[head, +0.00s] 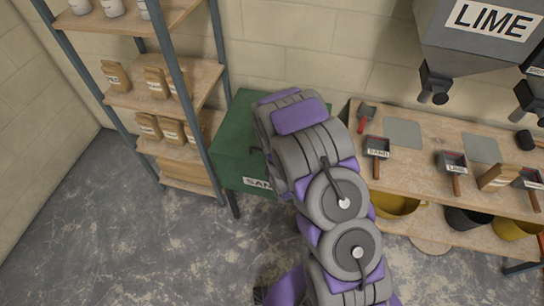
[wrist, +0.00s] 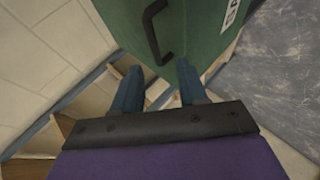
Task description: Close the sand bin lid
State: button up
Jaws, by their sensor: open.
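The green sand bin (head: 228,172) stands on the floor against the back wall, with a white label partly reading SAND on its front. Its green lid (head: 236,118) shows beside my arm, which covers much of it. I cannot tell from this view whether the lid is fully down. In the wrist view, a black bar handle (wrist: 152,30) sits on the green surface (wrist: 195,35), with part of the label at upper right. My gripper (wrist: 158,75) is open and empty, its two blue-grey fingers apart just short of the handle's near end. My arm hides the gripper in the head view.
A metal-framed shelf (head: 165,98) with bags stands close on the bin's left. A wooden bench (head: 415,130) with scoops and tubs is to the right, below a grey LIME hopper (head: 470,45). The floor (head: 110,235) in front is clear.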

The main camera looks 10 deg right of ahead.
jog(key=p+v, duration=0.7)
jog(key=p, duration=0.5)
jog(key=shift+p, duration=0.3)
jog(key=shift+s+d, duration=0.1)
jog(key=shift+s, duration=0.05)
